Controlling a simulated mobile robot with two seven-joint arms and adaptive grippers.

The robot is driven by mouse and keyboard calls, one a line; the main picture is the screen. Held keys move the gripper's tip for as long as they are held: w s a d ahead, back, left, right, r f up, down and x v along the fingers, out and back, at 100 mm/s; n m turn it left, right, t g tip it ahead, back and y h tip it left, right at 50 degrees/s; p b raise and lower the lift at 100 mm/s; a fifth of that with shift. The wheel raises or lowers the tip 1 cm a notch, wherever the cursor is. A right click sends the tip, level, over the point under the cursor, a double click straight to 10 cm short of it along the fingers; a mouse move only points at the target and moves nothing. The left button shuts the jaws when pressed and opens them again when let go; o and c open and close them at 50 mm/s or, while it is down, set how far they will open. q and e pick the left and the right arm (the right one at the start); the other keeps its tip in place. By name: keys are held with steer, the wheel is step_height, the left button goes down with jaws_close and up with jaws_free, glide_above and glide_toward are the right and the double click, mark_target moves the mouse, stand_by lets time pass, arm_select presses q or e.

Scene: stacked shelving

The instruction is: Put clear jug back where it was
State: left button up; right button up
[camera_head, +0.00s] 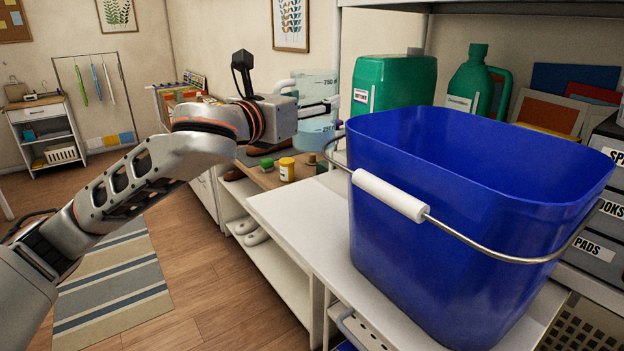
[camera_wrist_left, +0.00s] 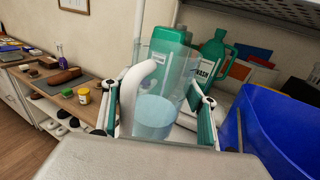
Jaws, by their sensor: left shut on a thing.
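The clear jug (camera_head: 316,88) has a white handle and pale blue liquid at the bottom. My left gripper (camera_head: 318,112) comes in from the left and is shut on it. In the left wrist view the jug (camera_wrist_left: 154,112) stands between the two fingers of the gripper (camera_wrist_left: 157,114), its handle towards the left. It looks roughly upright. It is left of the blue bucket, over or near the white shelf top (camera_head: 290,215); I cannot tell whether its base touches anything. My right gripper is not in view.
A large blue bucket (camera_head: 440,230) with a wire handle fills the right front. A green canister (camera_head: 392,82) and a green jug-shaped bottle (camera_head: 470,85) stand behind. Small yellow (camera_head: 287,170) and green (camera_head: 266,164) jars sit on the wooden top at left. White shelf left of the bucket is bare.

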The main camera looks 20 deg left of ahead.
mark_target(310, 152)
arm_select(q)
step_height(310, 152, down, 10)
steer(key=shift+f+b, duration=0.25)
steer(key=shift+b, duration=0.45)
step_height(310, 152, down, 4)
steer(key=shift+f+b, duration=0.1)
steer(key=shift+b, duration=0.25)
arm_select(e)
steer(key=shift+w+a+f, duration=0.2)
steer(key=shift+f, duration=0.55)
arm_select(q)
steer(key=shift+f, duration=0.1)
steer(key=o, duration=1.5)
steer(key=shift+f, duration=0.1)
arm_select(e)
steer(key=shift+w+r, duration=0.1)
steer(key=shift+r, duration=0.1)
